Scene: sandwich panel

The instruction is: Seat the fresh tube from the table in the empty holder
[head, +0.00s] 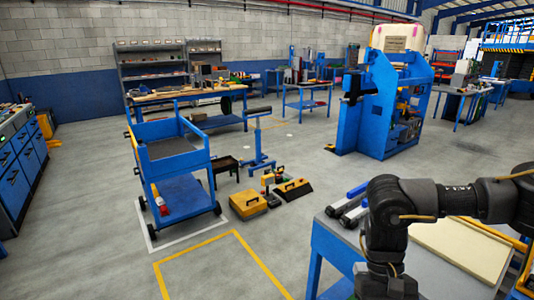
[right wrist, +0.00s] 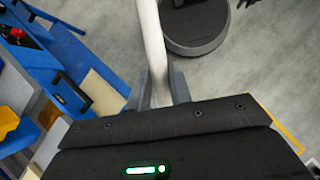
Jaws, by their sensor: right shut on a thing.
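My right gripper (right wrist: 160,92) is shut on a pale, slender tube (right wrist: 152,45), which runs up out of the right wrist view between the two grey fingers. Its far end is cut off by the frame. In the head view my right arm comes in from the right and bends down over a blue-framed table (head: 325,240); its fingers and the tube are not visible there. I cannot pick out an empty holder in either view. My left gripper is not in view.
A cream panel (head: 460,248) lies on the table beside my arm. A blue cart (head: 185,190) and yellow toolboxes (head: 248,204) stand on the floor to the left. A blue machine (head: 385,105) stands farther back. The floor between is mostly clear.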

